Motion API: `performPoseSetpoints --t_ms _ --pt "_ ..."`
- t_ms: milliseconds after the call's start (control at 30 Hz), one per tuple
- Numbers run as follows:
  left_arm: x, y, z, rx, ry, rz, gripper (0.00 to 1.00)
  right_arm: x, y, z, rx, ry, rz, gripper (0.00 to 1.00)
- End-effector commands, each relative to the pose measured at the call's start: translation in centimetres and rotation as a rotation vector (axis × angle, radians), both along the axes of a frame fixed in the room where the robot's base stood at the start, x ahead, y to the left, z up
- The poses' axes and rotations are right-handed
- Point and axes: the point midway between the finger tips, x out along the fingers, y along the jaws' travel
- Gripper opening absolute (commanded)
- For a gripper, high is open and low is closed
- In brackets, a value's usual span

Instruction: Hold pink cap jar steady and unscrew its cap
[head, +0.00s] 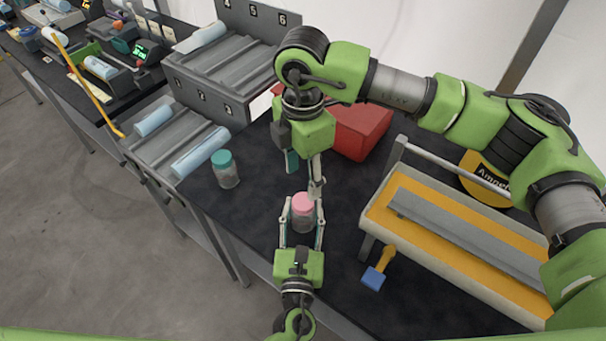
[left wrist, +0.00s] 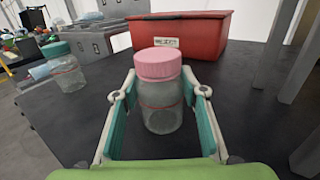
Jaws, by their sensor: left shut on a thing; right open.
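The pink cap jar (head: 302,213) stands upright on the dark table, a clear jar with its pink cap on. It also shows in the left wrist view (left wrist: 160,95). My left gripper (head: 301,226) comes from the near side and is shut on the jar's body, with its teal pads (left wrist: 161,122) on either side below the cap. My right gripper (head: 304,176) is open and empty, pointing down just behind and above the jar, apart from the cap. It does not show in the left wrist view.
A teal-capped jar (head: 225,170) stands to the left near the table edge. A red bin (head: 362,128) is behind. A cream-and-yellow tray (head: 440,239) and a blue-headed brush-like tool (head: 374,277) are at right. Grey roller racks (head: 200,100) stand at the far left.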

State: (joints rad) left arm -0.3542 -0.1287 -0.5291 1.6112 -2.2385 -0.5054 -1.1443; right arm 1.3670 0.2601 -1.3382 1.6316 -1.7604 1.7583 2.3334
Motion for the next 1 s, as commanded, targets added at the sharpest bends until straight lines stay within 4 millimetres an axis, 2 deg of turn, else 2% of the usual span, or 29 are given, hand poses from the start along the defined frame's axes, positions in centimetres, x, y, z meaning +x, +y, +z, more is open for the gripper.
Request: performPoseSetpoints --t_ms 200,333,467,800,1000 --pt "0.0 0.0 0.0 0.0 0.001 0.0 0.0 0.0 0.0 0.0 0.0 0.001 -0.301 0.48" --pt "0.0 0.0 0.0 0.0 0.001 0.0 0.0 0.0 0.0 -0.1 0.0 0.001 -0.388 0.48" --pt "0.0 0.0 0.0 0.0 0.001 0.0 0.0 0.0 0.0 -0.8 -0.001 0.003 -0.415 0.48" --pt "0.0 0.0 0.0 0.0 0.001 0.0 0.0 -0.1 -0.1 -5.9 -0.002 0.003 -0.413 0.48" --pt "0.0 0.0 0.0 0.0 0.001 0.0 0.0 0.0 0.0 -7.6 0.001 0.001 -0.412 0.48"
